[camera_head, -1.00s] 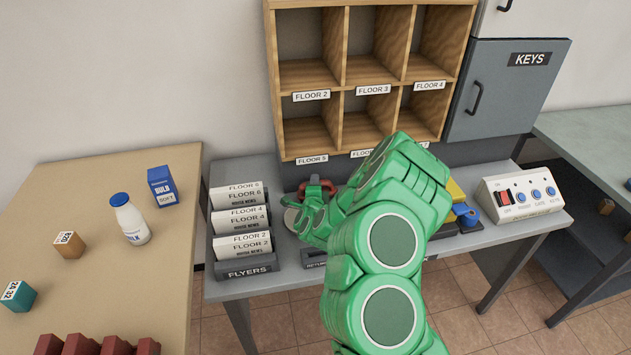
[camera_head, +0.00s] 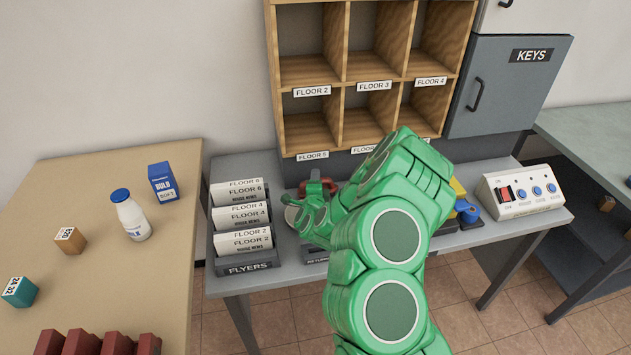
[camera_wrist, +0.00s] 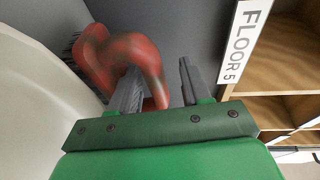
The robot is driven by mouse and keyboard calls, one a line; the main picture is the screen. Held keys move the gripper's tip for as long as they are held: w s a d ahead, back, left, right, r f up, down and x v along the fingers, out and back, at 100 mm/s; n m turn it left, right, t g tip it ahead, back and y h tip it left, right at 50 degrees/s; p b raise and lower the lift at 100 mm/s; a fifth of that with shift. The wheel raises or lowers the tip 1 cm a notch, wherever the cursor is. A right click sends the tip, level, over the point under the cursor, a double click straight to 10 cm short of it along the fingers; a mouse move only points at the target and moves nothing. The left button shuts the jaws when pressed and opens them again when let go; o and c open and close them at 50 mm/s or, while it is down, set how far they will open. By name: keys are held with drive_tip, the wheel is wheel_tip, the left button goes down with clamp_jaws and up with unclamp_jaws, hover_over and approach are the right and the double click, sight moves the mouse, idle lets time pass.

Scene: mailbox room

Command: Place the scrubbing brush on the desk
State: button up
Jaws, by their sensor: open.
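The scrubbing brush (camera_wrist: 92,50) has a red looped handle and dark bristles, seen in the wrist view. Its red handle also shows in the head view (camera_head: 329,186), partly hidden by my gripper, at the back of the grey desk (camera_head: 487,236). My gripper (camera_wrist: 160,80) is open. One finger overlaps the handle's loop and part of the red handle lies between the two fingers. The fingers are not closed on it. In the head view my gripper (camera_head: 313,195) is over the desk, beside the brush. What the brush rests on is hidden.
A flyers rack (camera_head: 248,266) stands left of my gripper. A wooden pigeonhole unit (camera_head: 340,88) rises behind, close above. A switch box (camera_head: 521,194) is at right. A tan table (camera_head: 85,190) holds a milk bottle (camera_head: 130,217) and a blue bulb box (camera_head: 163,184).

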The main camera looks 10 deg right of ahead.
drive_tip(key=v, duration=0.4)
drive_tip(key=shift+s+a, duration=0.4)
drive_tip(key=shift+s, duration=0.1)
drive_tip(key=shift+s+r, duration=0.15)
drive_tip(key=shift+s, duration=0.45)
